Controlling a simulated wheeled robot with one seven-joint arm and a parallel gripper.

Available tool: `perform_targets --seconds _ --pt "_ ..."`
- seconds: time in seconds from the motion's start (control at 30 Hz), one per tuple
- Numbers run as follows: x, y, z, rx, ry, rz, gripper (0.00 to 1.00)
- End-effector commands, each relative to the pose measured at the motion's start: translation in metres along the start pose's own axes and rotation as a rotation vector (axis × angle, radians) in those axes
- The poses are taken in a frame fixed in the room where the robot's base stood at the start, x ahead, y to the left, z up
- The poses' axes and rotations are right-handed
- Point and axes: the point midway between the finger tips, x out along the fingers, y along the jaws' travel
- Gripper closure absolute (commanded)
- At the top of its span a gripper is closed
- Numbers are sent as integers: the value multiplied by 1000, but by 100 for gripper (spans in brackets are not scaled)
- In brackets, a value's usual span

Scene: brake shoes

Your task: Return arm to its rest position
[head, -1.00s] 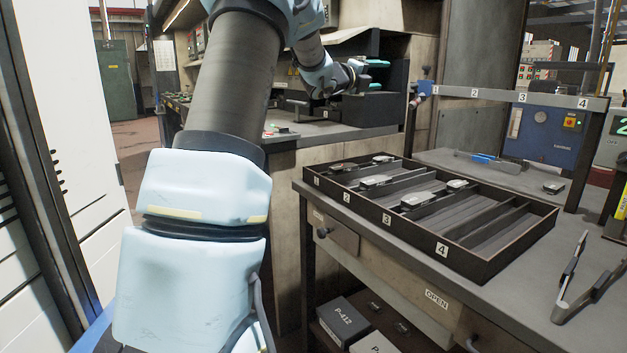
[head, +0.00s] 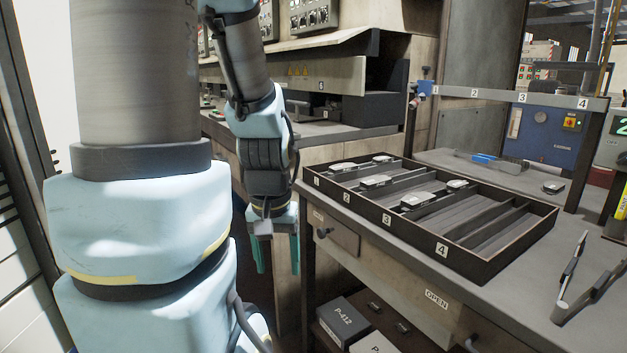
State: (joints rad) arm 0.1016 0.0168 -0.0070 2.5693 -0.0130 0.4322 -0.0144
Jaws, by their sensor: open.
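My gripper (head: 277,256) hangs downward left of the workbench, with its two teal fingers spread apart and nothing between them. My light blue and grey arm fills the left of the head view, its forearm folded down in front of the machine. A black tray (head: 490,268) with numbered compartments sits on the workbench to the right of my gripper, apart from it. Several silvery brake shoes (head: 422,199) lie in its compartments toward the back and left. The front right compartments look empty.
The workbench (head: 480,330) edge and its drawer front stand close to the right of my gripper. Boxes (head: 343,322) lie on the shelf below. A caliper-like tool (head: 575,285) lies at the right. A press machine (head: 330,85) stands behind.

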Motion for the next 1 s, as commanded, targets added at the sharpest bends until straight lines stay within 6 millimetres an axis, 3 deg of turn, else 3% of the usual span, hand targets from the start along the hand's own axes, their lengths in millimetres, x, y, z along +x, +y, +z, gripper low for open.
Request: perform_targets --seconds 0.03,0.53,0.7,1.0 --pt "-20 0 -7 8 10 -1 33" --pt "-131 1 -22 16 15 -3 33" --pt "-145 1 -24 17 15 -3 33" --pt "-144 1 -24 17 16 -3 33"
